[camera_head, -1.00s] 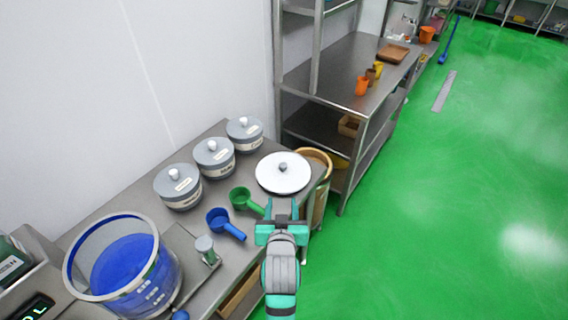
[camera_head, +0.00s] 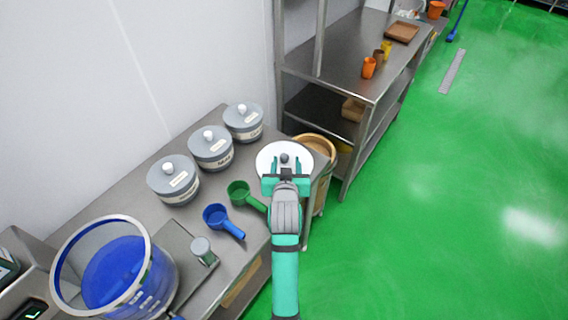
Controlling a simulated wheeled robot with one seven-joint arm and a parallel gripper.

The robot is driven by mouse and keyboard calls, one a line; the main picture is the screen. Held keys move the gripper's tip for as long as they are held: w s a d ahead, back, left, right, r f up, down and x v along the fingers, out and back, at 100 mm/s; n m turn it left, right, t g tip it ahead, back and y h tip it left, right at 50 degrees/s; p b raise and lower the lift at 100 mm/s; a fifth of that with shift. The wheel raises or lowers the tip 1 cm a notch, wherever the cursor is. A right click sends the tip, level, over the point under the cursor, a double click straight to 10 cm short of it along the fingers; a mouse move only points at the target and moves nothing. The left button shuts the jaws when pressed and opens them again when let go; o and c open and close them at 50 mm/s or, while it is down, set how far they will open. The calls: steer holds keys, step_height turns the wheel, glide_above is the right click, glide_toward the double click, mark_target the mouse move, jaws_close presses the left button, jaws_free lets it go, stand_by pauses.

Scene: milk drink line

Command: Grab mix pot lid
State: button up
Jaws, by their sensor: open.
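The mix pot lid (camera_head: 264,160) is a white disc with a dark grey knob (camera_head: 285,159) at its middle. It lies at the right end of the steel bench. My gripper (camera_head: 285,165) is teal and open, with its two fingers reaching over the lid, one on each side of the knob as seen from here. I cannot tell how high the fingertips are above the lid. My gripper's body hides the near part of the lid.
Three grey lidded pots (camera_head: 211,149) stand along the wall. A green scoop (camera_head: 240,193), a blue scoop (camera_head: 216,217) and a large clear-walled vessel with blue inside (camera_head: 117,265) are left of my arm. A tan round bin (camera_head: 318,145) stands behind the lid. Green floor is clear at right.

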mark_target(285, 156)
steer(key=x, duration=0.5)
steer(key=shift+a+f, duration=0.1)
steer(key=shift+a, duration=0.25)
jaws_close()
